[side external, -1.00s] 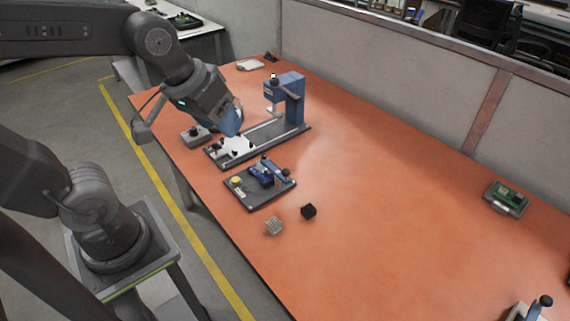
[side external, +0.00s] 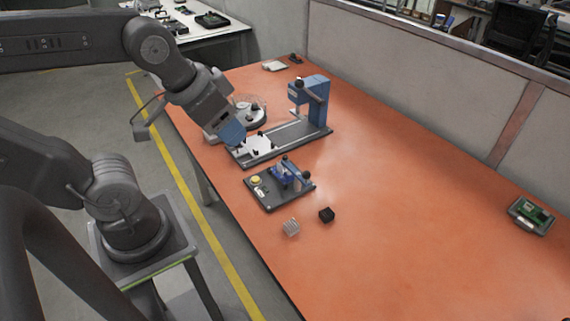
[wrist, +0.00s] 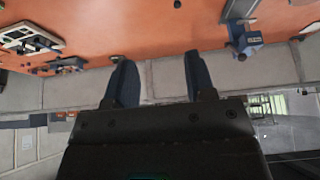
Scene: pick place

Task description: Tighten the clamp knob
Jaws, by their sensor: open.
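A small dark fixture plate (side external: 278,199) lies on the orange table. It carries a blue clamp (side external: 283,178) with dark knobs and a yellow round button (side external: 256,181); I cannot tell which knob is the clamp knob. Behind it a blue press (side external: 318,100) with a dark knob stands on a long grey base (side external: 297,134) with a white plate. My gripper (side external: 233,138) points down beside the left end of that base, apart from the small fixture. In the wrist view my gripper (wrist: 160,66) shows two blue fingers spread apart with nothing between them.
A black cube (side external: 327,214) and a light ribbed block (side external: 291,227) lie in front of the small fixture. A round-based item (side external: 256,116) stands behind my gripper. A tray with a green board (side external: 531,215) is far right. The table's middle is clear.

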